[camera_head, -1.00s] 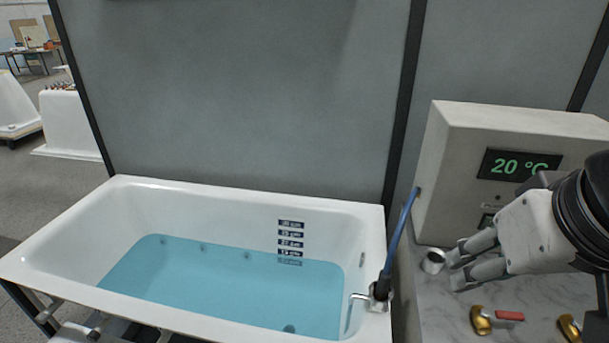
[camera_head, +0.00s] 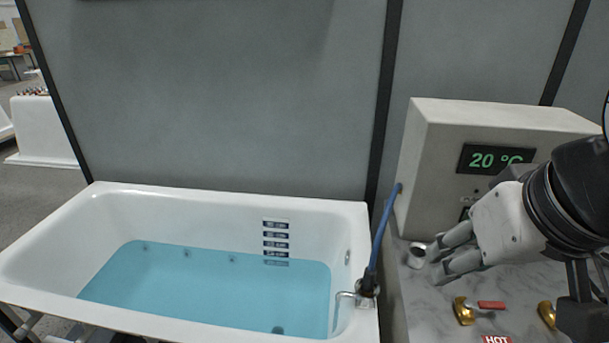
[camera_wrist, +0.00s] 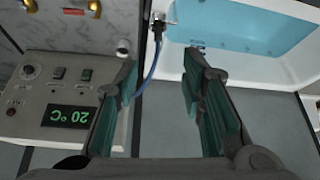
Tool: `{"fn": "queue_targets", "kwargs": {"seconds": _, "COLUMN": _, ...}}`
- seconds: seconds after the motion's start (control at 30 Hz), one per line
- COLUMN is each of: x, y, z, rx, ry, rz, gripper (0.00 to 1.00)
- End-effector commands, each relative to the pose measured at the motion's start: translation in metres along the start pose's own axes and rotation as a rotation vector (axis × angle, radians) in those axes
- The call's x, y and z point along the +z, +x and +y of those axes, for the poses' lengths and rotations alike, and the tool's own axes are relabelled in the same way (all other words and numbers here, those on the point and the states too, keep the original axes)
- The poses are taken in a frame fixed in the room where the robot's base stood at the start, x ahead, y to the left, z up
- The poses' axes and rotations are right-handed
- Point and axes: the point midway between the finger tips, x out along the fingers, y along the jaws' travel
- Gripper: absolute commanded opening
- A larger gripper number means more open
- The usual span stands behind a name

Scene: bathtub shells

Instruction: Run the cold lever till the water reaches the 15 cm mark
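The white bathtub (camera_head: 40,222) holds blue water (camera_head: 205,285). A depth scale (camera_head: 275,241) of several dark labels is on its inner back wall. The waterline lies near the lowest labels, and the bottom one looks under water; the figures are too small to read surely. A thin pale stream seems to fall from the spout (camera_head: 345,296). One brass valve (camera_head: 464,312) has a red lever (camera_head: 491,305) and a HOT label. A second brass valve (camera_head: 547,312) is partly behind my arm; its lever is hidden. My gripper (camera_head: 436,265) is open and empty above the counter, behind the valves.
A control box (camera_head: 430,150) reading 20 °C stands at the counter's back. A small metal cup-like fitting (camera_head: 418,252) is close to my fingertips. A blue hose (camera_head: 384,235) runs from the box to the spout. Grey marble counter (camera_head: 425,310) is bare left of the valves.

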Motion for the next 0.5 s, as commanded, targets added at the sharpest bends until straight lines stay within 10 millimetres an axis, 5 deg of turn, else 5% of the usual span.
{"fn": "queue_targets", "kwargs": {"seconds": 0.27, "x": -0.002, "y": 0.015, "z": 0.007, "rx": 0.005, "ry": 0.072, "rz": -0.046, "gripper": 0.37}}
{"fn": "queue_targets", "kwargs": {"seconds": 0.5, "x": -0.003, "y": 0.079, "z": 0.043, "rx": -0.005, "ry": 0.450, "rz": -0.253, "gripper": 0.37}}
